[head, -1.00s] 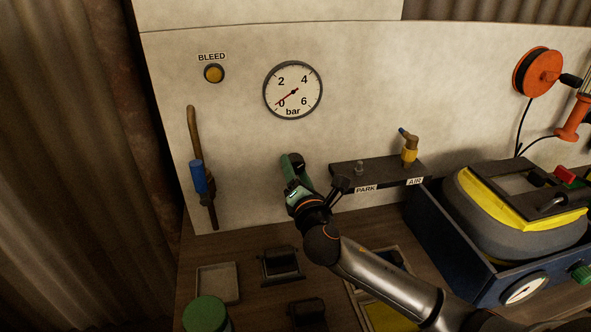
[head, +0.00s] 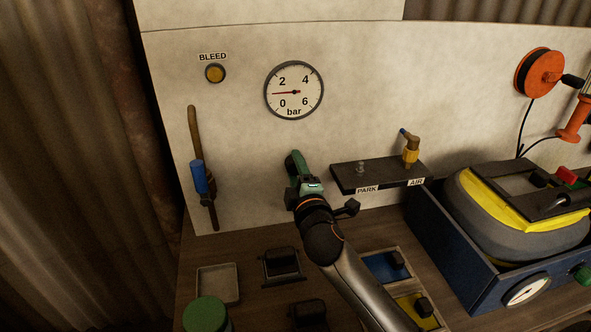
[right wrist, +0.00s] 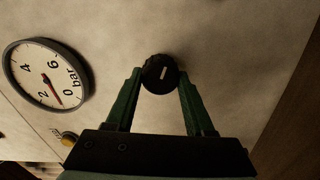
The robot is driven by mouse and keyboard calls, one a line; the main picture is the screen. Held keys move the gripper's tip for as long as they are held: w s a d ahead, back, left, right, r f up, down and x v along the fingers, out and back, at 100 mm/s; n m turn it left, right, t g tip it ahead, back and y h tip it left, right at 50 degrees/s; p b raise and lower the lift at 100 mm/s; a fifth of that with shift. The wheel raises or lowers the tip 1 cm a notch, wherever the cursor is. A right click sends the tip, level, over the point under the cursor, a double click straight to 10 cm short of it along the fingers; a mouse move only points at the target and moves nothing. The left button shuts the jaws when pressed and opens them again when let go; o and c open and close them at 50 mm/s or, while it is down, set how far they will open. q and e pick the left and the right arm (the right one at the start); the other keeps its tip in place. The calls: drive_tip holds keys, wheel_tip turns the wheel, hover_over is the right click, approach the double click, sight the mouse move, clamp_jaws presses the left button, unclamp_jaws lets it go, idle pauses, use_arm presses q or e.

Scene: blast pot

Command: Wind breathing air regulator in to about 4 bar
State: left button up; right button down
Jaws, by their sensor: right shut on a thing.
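The regulator knob (right wrist: 160,73) is round and black with a white mark, on the pale panel. In the right wrist view it sits between the two green fingers of my right gripper (right wrist: 159,80), which is shut on it. In the head view my right gripper (head: 295,165) reaches the panel below the gauge and hides the knob. The bar gauge (head: 294,90) has a red needle pointing almost straight left, about midway between 0 and 2. The gauge also shows in the right wrist view (right wrist: 46,76). My left gripper is not in view.
A PARK/AIR shelf (head: 378,172) with a yellow fitting (head: 411,150) is right of my gripper. A blue-handled valve (head: 199,178) and a BLEED button (head: 215,74) are left. A blue crate (head: 450,240) and small trays (head: 217,284) occupy the bench.

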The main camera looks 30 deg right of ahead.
drive_tip(key=shift+m, duration=2.3)
drive_tip(key=shift+c, duration=1.3)
unclamp_jaws()
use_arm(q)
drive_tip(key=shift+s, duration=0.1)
